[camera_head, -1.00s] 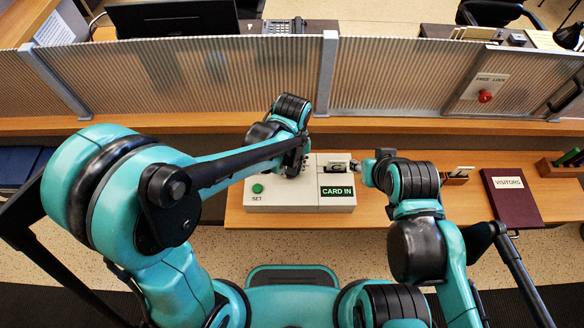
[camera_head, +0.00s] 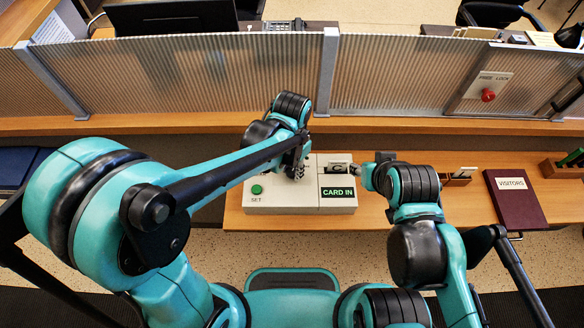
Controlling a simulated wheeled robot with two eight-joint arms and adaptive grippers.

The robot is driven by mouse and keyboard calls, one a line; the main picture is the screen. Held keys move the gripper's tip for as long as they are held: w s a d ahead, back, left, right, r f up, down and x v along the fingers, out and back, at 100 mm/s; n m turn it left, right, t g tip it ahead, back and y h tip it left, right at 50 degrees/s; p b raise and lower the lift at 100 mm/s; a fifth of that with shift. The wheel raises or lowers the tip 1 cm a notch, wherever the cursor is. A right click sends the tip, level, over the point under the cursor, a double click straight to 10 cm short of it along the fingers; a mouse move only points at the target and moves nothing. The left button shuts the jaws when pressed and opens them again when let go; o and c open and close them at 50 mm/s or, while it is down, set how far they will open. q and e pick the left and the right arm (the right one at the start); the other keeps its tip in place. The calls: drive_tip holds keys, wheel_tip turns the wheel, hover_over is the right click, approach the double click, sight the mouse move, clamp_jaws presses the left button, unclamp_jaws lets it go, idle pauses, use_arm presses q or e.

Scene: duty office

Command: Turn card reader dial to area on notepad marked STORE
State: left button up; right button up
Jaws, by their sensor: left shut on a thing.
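The card reader (camera_head: 285,205) is a pale box on the wooden desk, with a green button over the word SET and a lit panel (camera_head: 338,192) reading CARD IN. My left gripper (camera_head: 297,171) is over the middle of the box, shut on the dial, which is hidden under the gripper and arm. A card slot (camera_head: 339,169) sits at the box's right rear. My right gripper (camera_head: 366,174) is beside the slot at the right edge of the box; its fingers are too small to judge. I see no notepad marked STORE.
A dark red VISITORS book (camera_head: 514,200) lies to the right on the desk. A small card holder (camera_head: 460,175) stands between it and my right arm. A ribbed screen (camera_head: 190,80) runs behind the desk, with a red knob (camera_head: 488,95) under a FREE LOCK sign.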

sight(291, 172)
use_arm(q)
drive_tip(key=m, duration=0.6)
drive_tip(key=shift+m+b, duration=0.3)
drive_tip(key=shift+m, duration=0.1)
idle(0.3)
drive_tip(key=o, duration=1.2)
drive_tip(key=shift+c, duration=0.2)
wheel_tip(291, 172, up, 12)
drive_tip(key=shift+a, duration=0.1)
